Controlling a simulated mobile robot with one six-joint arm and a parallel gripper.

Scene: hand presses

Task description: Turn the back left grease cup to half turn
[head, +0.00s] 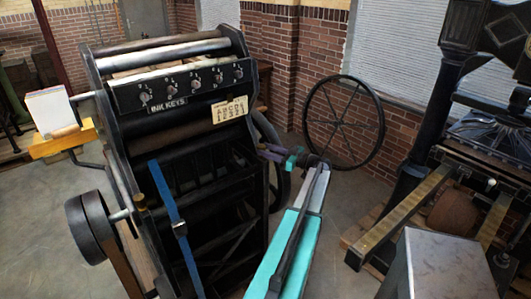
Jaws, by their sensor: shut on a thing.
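The black hand press (190,130) stands left of centre. My arm reaches up from the bottom, and my gripper (264,150) is at the press's right side frame, below the letter plate. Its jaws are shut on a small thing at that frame. The fingers and the frame hide it, so I cannot make out its shape, its turn or whether it is the back left grease cup. A small brass-coloured fitting (140,201) shows on the press's left side, well apart from my gripper.
A large spoked wheel (342,122) stands behind my arm by the brick wall. A second press (500,145) is at the right, with a grey box (445,262) before it. A blue strap-like bar (175,225) crosses the press front. A paper stack (50,108) sits at left.

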